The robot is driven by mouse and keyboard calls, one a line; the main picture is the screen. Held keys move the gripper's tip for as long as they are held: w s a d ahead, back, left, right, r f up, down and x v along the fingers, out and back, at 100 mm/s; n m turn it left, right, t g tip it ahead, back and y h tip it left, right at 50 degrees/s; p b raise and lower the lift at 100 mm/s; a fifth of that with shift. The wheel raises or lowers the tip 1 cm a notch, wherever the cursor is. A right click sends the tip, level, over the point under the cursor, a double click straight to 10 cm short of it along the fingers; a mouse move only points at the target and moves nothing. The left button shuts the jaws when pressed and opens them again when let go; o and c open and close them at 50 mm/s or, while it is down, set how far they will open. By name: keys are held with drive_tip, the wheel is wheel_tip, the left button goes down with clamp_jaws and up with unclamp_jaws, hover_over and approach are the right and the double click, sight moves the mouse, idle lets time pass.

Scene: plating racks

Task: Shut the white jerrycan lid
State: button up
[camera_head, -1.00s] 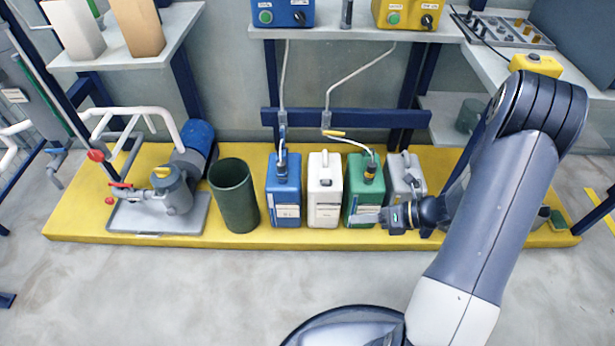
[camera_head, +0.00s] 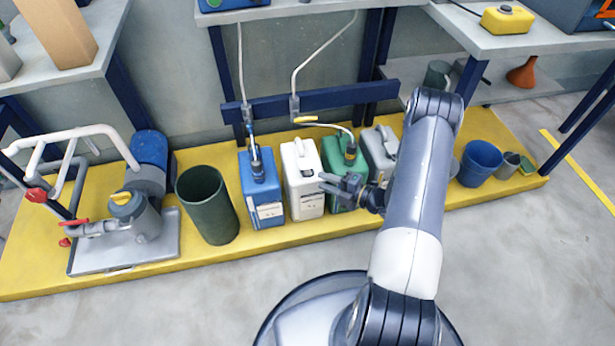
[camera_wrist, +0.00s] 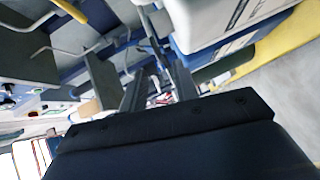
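The white jerrycan (camera_head: 304,196) stands upright between a blue jerrycan (camera_head: 265,206) and a green jerrycan (camera_head: 347,190) in the head view. Its lid is too small to make out, so I cannot tell its position. My gripper (camera_head: 323,183) is in front of the green jerrycan, with its fingers pointing left toward the white jerrycan's right side. The fingers are apart with nothing between them. In the wrist view my gripper (camera_wrist: 145,75) also looks open, and a white body, likely the white jerrycan (camera_wrist: 205,18), fills the upper right.
A grey jerrycan (camera_head: 379,148) stands right of the green one. Hoses run down into the blue and green jerrycans. A dark green bin (camera_head: 208,208) and a pump (camera_head: 140,215) stand left on the yellow platform (camera_head: 255,238). A blue bucket (camera_head: 480,165) stands right.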

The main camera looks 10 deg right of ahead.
sight(309, 176)
drive_tip(key=shift+b+x, duration=0.7)
drive_tip(key=shift+x, duration=2.5)
drive_tip(key=shift+c, duration=0.6)
clamp_jaws()
drive_tip(key=shift+f, duration=0.1)
